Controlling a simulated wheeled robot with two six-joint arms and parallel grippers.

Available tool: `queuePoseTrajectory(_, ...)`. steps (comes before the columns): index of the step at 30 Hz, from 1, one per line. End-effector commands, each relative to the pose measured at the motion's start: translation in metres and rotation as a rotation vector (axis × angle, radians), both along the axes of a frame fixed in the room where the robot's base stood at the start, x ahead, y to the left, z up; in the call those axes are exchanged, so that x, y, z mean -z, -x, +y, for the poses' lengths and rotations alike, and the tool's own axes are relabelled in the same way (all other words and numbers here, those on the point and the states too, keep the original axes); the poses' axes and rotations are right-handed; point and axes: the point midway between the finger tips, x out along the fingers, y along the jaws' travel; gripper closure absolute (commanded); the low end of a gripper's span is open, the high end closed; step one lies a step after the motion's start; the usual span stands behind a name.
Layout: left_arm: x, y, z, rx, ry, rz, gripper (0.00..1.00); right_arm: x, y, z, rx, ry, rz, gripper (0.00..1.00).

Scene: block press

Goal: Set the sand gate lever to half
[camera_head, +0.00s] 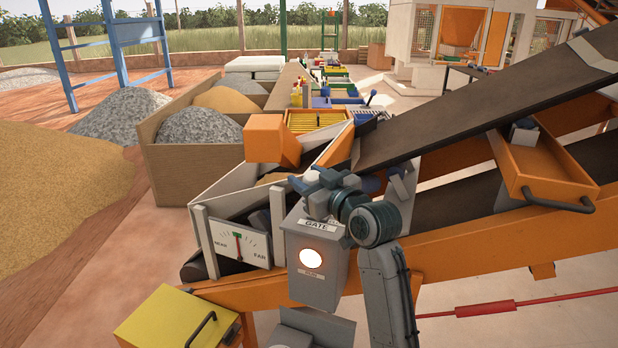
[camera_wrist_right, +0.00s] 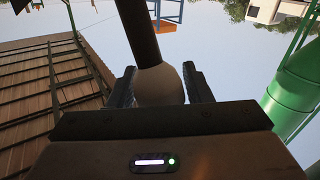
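A grey box labelled GATE (camera_head: 316,268) stands in the middle of the head view, with a lit round lamp on its face. My right gripper (camera_head: 314,180) is just above the box. In the right wrist view, a dark lever rod (camera_wrist_right: 138,32) ends in a pale round knob (camera_wrist_right: 159,86). The fingers of my right gripper (camera_wrist_right: 160,88) sit against both sides of this knob, so it looks shut on it. In the head view my gripper and wrist hide most of the lever, and I see no readable lever scale. My left gripper is not in view.
A dial marked NEAR and FAR (camera_head: 240,244) is left of the box, its needle near the middle. An orange block (camera_head: 271,139) sits behind. A yellow box (camera_head: 176,322) is at lower left. A conveyor (camera_head: 480,100) slopes up on the right, beside an orange tray (camera_head: 546,170).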

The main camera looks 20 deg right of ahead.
Motion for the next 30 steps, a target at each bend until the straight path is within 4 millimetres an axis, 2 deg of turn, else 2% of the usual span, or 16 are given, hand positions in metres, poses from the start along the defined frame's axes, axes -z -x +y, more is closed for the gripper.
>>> queuePoseTrajectory(1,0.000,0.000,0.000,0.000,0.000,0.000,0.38,0.000,0.000,0.000,0.000,0.000,0.000,0.65)
queuePoseTrajectory(6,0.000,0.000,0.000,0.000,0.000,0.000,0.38,0.000,0.000,0.000,0.000,0.000,0.000,0.98)
queuePoseTrajectory(7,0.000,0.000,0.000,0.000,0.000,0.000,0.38,0.000,0.000,0.000,0.000,0.000,0.000,1.00)
queuePoseTrajectory(11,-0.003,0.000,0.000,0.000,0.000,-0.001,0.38,-0.003,-0.005,-0.005,0.001,0.003,0.001,1.00)
queuePoseTrajectory(19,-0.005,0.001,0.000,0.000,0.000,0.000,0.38,-0.007,-0.039,-0.031,0.002,0.003,0.000,1.00)
queuePoseTrajectory(29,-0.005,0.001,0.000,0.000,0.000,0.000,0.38,-0.004,-0.042,-0.033,0.001,0.002,0.005,1.00)
queuePoseTrajectory(30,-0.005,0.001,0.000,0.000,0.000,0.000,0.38,-0.004,-0.042,-0.033,0.001,0.002,0.006,0.55)
